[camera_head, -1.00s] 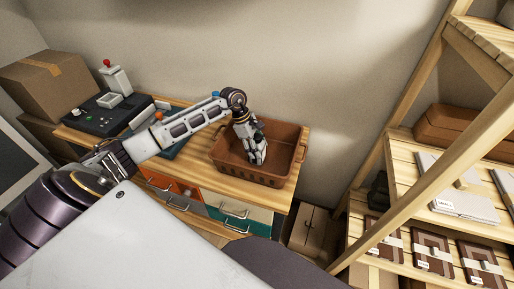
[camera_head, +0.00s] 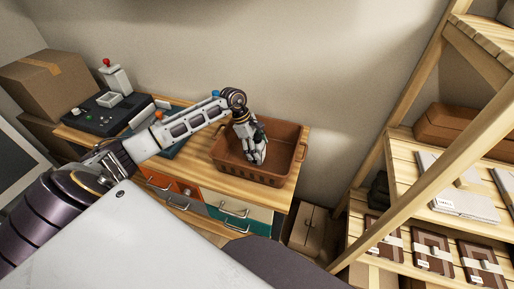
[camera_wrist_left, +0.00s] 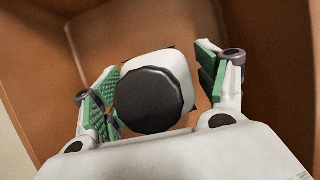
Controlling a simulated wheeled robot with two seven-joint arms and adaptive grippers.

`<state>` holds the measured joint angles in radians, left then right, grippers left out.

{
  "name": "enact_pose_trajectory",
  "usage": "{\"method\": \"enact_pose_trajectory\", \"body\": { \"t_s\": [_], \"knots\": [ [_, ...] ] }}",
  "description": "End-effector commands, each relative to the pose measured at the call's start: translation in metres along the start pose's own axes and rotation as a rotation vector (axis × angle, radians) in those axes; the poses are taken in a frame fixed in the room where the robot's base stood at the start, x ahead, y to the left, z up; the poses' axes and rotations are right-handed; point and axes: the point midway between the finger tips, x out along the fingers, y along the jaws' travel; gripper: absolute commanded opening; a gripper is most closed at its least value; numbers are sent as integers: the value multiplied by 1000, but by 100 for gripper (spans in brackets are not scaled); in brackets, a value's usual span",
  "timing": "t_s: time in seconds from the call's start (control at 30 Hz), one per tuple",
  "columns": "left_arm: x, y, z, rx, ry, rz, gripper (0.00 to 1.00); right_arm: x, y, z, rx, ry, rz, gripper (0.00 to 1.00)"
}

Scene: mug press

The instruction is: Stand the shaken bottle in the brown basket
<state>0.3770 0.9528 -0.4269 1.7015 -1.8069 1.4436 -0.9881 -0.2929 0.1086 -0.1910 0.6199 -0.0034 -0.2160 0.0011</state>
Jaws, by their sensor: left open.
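The brown basket (camera_head: 272,178) stands on the wooden top of the drawer cabinet. My left gripper (camera_head: 254,155) reaches down into it from above, and its basket walls also surround the left wrist view (camera_wrist_left: 270,60). In the left wrist view a bottle with a round black cap (camera_wrist_left: 150,100) and a white body is between the fingers of my left gripper (camera_wrist_left: 160,95). The green-padded fingers are open, with a gap visible at the right side of the cap. The bottle's lower part is hidden, so its contact with the basket floor cannot be seen. My right gripper does not show.
A black device with a red-knobbed lever (camera_head: 108,100) and a cardboard box (camera_head: 48,85) stand at the left. A wooden shelf (camera_head: 410,170) with notebooks stands at the right.

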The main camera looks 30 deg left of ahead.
Motion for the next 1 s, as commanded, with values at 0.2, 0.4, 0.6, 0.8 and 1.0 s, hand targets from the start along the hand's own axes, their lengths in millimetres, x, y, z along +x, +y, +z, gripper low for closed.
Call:
{"method": "enact_pose_trajectory", "body": {
  "t_s": [0.2,0.4,0.6,0.8,1.0],
  "knots": [
    [-2,0,1,0,0,0,73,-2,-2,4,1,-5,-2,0],
    [-18,1,0,1,2,3,73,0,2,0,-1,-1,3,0],
    [-43,1,0,0,2,3,73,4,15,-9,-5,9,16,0],
    [-73,0,0,0,2,2,73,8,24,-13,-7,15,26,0],
    [-101,0,0,0,2,3,73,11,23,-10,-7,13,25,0]
  ]
}}
